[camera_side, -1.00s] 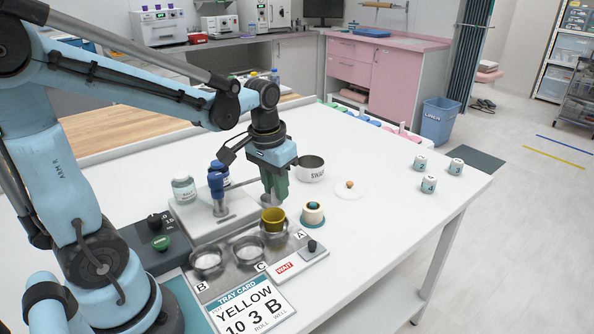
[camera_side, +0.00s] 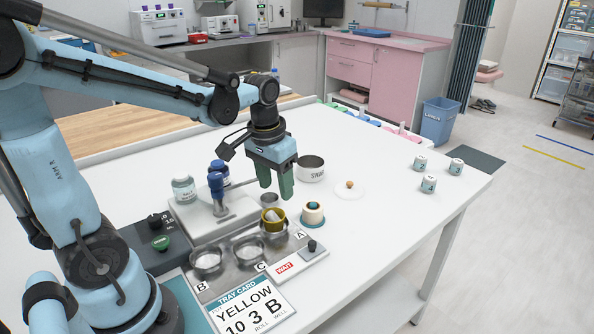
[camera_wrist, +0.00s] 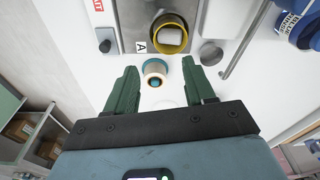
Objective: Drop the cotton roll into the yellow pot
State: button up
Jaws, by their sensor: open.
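The yellow pot (camera_side: 280,226) stands upright in the metal tray's well nearest label A. The white cotton roll (camera_side: 273,215) lies inside it, tilted in the side view. The wrist view also shows the yellow pot (camera_wrist: 183,24) with the white roll (camera_wrist: 171,36) within its rim. My gripper (camera_side: 277,190) is open and empty, above the pot and apart from it. In the wrist view my gripper's fingers (camera_wrist: 160,72) are spread wide with nothing between them.
A cream and teal round item (camera_side: 312,214) stands right of the pot. The SWAB bowl (camera_side: 311,170) is behind my gripper. Two empty wells, the tray card (camera_side: 250,306) and a WAIT panel (camera_side: 286,268) lie in front. Small numbered white items (camera_side: 428,184) stand at right on clear table.

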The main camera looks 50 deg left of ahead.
notch_tip(320, 180, up, 11)
jog(key=s, duration=0.1)
jog(key=shift+s+d, duration=0.15)
dwell(0.3)
jog(key=s+d+f+m+t, duration=0.2)
jog(key=d+f+t, duration=0.3)
jog(key=f, duration=0.3)
jog(key=shift+s+d+f+t, duration=0.35)
jog(key=shift+d+t, duration=0.05)
jog(key=shift+d, duration=0.05)
